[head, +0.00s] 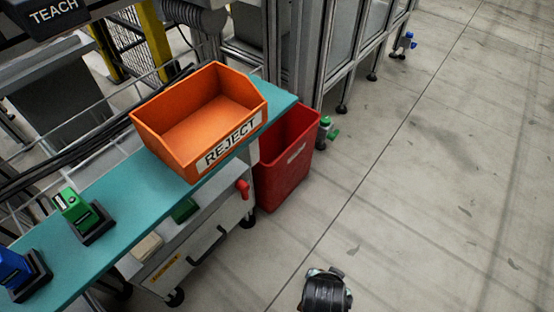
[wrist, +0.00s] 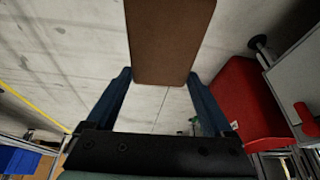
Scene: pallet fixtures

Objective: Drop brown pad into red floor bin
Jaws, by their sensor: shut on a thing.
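The brown pad (wrist: 170,35) is in the wrist view, held between the two dark blue fingers of my gripper (wrist: 157,76). Its far end runs out of the top of that picture. The red floor bin (head: 284,170) stands on the floor in the head view, beside the end of the teal bench, with its open top showing. A red bin wall also shows at the right of the wrist view (wrist: 243,100), to the right of the pad and apart from it. The head view does not show my gripper or the pad.
An orange bin marked REJECT (head: 190,152) stands on the teal bench (head: 135,222), left of the red bin. A grey cart (head: 205,245) with a red knob stands below. Green (head: 325,130) and blue-topped items stand near the frame posts. The floor at right is clear.

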